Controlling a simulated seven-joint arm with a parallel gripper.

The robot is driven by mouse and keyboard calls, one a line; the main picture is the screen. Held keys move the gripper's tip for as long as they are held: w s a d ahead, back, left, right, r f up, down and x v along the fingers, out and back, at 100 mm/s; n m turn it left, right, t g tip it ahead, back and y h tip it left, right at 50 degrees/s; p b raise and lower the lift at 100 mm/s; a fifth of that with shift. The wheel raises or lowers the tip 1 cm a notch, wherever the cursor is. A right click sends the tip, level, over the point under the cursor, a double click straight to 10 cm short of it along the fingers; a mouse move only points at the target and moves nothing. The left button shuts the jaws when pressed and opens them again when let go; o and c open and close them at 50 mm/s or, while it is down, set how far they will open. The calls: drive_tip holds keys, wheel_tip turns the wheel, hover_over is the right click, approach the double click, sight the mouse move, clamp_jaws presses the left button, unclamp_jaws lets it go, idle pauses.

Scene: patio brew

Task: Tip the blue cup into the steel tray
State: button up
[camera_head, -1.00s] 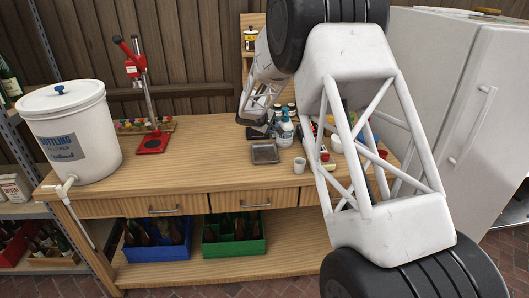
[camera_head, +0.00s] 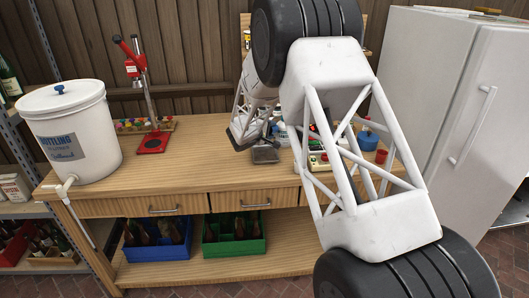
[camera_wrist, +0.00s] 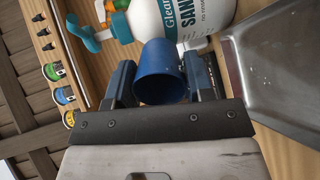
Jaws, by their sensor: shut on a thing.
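The blue cup (camera_wrist: 160,70) is between the two fingers of my gripper (camera_wrist: 162,82) in the wrist view. My gripper is shut on it, and the cup's open end faces towards the wrist camera. I cannot tell its exact tilt or what is inside. The steel tray (camera_wrist: 288,75) lies to the right of the cup in the wrist view, apart from it. In the head view the tray (camera_head: 264,156) is on the bench just below my gripper (camera_head: 246,132), which partly covers it. The held cup cannot be made out there.
A white spray bottle (camera_wrist: 188,22) with a teal nozzle stands close beyond the cup. A red capper (camera_head: 148,105) and a white bottling bucket (camera_head: 68,130) stand on the bench's left. A red cup (camera_head: 381,156) is at the right. The bench's middle (camera_head: 205,150) is clear.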

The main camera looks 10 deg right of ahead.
drive_tip(key=shift+t+h, duration=0.4)
drive_tip(key=f, duration=0.4)
drive_tip(key=shift+s+a, duration=0.35)
drive_tip(key=shift+r, duration=0.7)
drive_tip(key=shift+w+d+r+t+h, duration=0.1)
drive_tip(key=shift+r+t+h, duration=0.15)
drive_tip(key=shift+t+h, duration=0.25)
drive_tip(key=shift+r, duration=0.1)
drive_tip(key=shift+r, duration=0.15)
drive_tip(key=shift+a+t+h, duration=0.2)
drive_tip(key=shift+t+h, duration=0.5)
drive_tip(key=shift+r, duration=0.1)
drive_tip(key=shift+d+g+y, duration=0.15)
drive_tip(key=shift+g+y, duration=0.45)
